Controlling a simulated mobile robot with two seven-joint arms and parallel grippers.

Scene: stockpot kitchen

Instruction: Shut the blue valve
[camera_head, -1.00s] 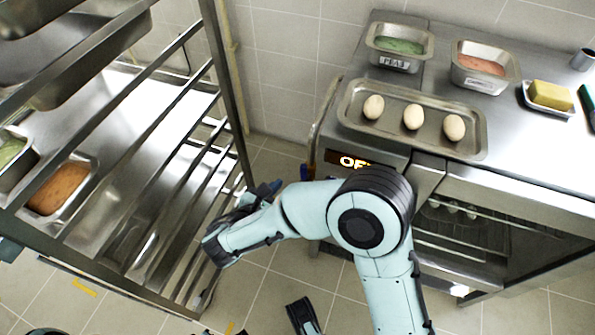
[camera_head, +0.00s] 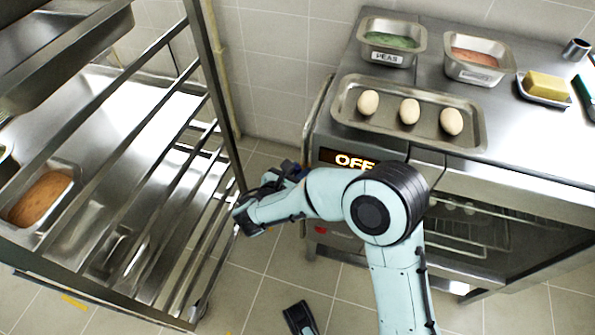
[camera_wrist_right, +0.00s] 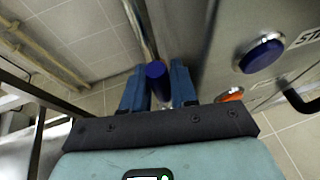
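The blue valve handle (camera_wrist_right: 156,70) shows in the right wrist view at the foot of a thin metal pipe beside the oven. My right gripper (camera_wrist_right: 158,88) is open, with one finger on each side of the blue handle; whether they touch it is unclear. In the head view my right gripper (camera_head: 284,174) is at the oven's left side, and its wrist and fingers hide most of the valve.
A blue round knob (camera_wrist_right: 262,55) and an orange part (camera_wrist_right: 230,95) are on the oven front, close right of the gripper. The oven display (camera_head: 354,161) reads OFF. A metal rack (camera_head: 215,95) stands close left.

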